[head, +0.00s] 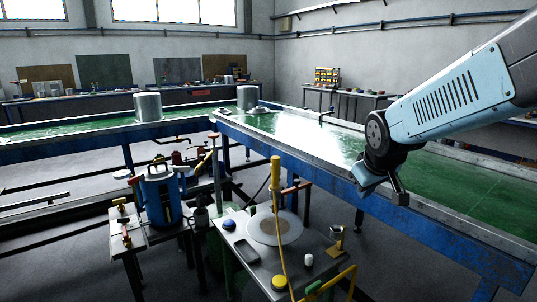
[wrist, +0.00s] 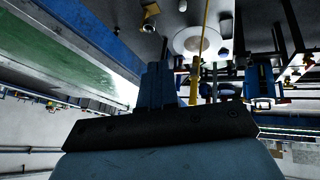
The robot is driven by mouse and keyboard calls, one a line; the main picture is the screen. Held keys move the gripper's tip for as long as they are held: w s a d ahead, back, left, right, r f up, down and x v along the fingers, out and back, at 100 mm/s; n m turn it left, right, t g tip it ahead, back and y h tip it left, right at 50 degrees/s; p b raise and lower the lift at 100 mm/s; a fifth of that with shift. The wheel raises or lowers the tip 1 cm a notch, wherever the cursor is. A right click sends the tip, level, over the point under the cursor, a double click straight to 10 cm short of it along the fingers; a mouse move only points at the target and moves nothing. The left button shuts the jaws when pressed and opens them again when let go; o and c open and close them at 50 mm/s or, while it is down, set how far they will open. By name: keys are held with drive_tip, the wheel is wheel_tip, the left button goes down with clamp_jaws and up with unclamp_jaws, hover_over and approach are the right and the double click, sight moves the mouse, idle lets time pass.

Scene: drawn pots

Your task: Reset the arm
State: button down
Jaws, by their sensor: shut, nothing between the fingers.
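My arm reaches in from the right in the head view, and my gripper (head: 382,186) hangs at its end, over the near edge of the green-topped bench (head: 480,195). The fingers are together and nothing shows between them. In the wrist view my gripper (wrist: 157,85) shows as blue fingers side by side, beyond a dark bar. The view there is turned over, with the small work table at the top.
A small table (head: 232,240) with a round white plate (head: 274,227) stands below and left of my gripper. A yellow upright rod (head: 275,173) rises from it. A blue pot (head: 160,197) stands further left. Metal cylinders (head: 148,107) sit on the rear bench.

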drive_tip(key=s+r+m, duration=0.2)
drive_tip(key=s, duration=0.5)
drive_tip(key=s+r+m, duration=0.2)
drive_tip(key=s, duration=0.6)
drive_tip(key=shift+s+d+r+g+y, duration=0.2)
drive_tip(key=shift+r+g+y, duration=0.1)
drive_tip(key=shift+g, duration=0.1)
idle(3.3)
